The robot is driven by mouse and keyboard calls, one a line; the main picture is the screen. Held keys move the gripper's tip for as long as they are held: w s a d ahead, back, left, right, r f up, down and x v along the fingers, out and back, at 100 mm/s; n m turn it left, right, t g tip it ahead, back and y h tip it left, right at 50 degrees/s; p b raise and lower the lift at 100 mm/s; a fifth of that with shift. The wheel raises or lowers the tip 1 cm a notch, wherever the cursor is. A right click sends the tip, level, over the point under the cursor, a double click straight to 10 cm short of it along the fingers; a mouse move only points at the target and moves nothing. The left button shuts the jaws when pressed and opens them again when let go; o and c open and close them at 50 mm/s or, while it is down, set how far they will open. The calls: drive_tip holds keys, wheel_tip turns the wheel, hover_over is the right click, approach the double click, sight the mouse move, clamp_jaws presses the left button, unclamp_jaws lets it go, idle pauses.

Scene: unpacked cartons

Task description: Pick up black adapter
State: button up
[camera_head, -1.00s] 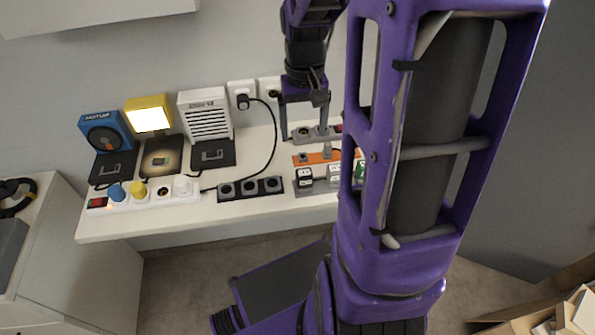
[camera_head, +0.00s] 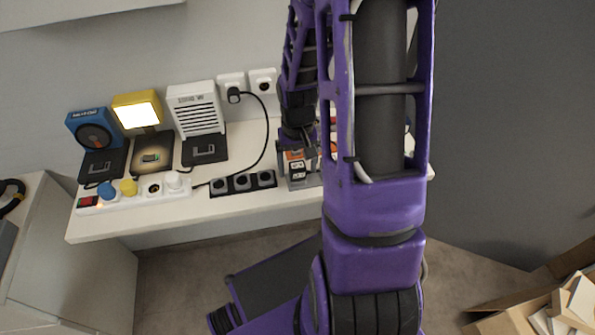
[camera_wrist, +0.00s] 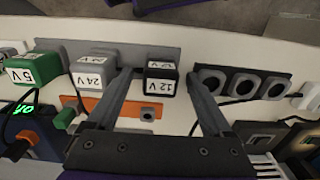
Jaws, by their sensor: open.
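The black adapter (camera_wrist: 161,80), labelled 12 V, sits in a grey socket strip (camera_wrist: 140,50) in the wrist view. My gripper (camera_wrist: 159,76) is open, with one finger on each side of the black adapter. A small gap seems to show on the right; whether the left finger touches it I cannot tell. In the head view the black adapter (camera_head: 298,172) is partly visible below my gripper (camera_head: 297,154). A white 24 V adapter (camera_wrist: 92,75) and a green 5 V adapter (camera_wrist: 35,68) stand to its left in the wrist view.
A black socket strip (camera_wrist: 240,83) lies just right of my gripper in the wrist view. An orange strip (camera_wrist: 110,106) lies near the fingers. In the head view, a white power strip (camera_head: 130,195) and a black cable (camera_head: 262,140) lie to the left.

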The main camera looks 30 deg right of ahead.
drive_tip(key=shift+f, duration=0.6)
clamp_jaws()
